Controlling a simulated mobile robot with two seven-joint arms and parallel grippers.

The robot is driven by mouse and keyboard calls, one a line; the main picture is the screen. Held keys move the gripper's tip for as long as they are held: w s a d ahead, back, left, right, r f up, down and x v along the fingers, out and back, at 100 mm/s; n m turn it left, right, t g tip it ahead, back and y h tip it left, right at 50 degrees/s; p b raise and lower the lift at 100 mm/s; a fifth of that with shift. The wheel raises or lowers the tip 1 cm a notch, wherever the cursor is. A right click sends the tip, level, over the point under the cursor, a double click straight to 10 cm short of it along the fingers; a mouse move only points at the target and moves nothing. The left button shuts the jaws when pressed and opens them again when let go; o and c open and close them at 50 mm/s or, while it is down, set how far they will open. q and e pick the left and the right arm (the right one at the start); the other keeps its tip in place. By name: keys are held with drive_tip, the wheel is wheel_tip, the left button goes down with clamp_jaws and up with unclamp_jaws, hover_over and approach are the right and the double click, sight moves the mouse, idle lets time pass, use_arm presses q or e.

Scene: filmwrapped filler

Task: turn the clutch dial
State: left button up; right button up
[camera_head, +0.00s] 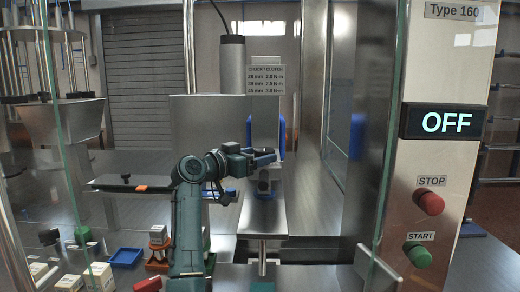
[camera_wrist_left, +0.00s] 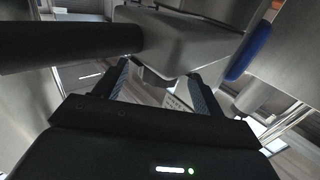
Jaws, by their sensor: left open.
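My green left arm rises from the bottom of the head view, and its gripper (camera_head: 263,155) reaches to the right in front of the upright steel machine head. In the left wrist view the gripper (camera_wrist_left: 160,88) is open, its two textured fingers apart. A dark rounded part (camera_wrist_left: 153,78) under a grey metal housing (camera_wrist_left: 195,35) shows between the fingertips. It may be the clutch dial; I cannot tell if the fingers touch it. A clutch chart (camera_head: 265,80) with mm and N·m values hangs above the gripper. My right gripper is not in view.
Glass guard panels (camera_head: 60,120) stand at left and right. A column at right carries an OFF display (camera_head: 443,122), a red STOP button (camera_head: 428,202) and a green START button (camera_head: 418,255). A blue tray (camera_head: 126,257) and small boxes lie at lower left.

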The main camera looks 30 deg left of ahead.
use_arm(q)
drive_tip(key=shift+x, duration=0.85)
drive_tip(key=shift+c, duration=0.3)
drive_tip(key=c, duration=0.9)
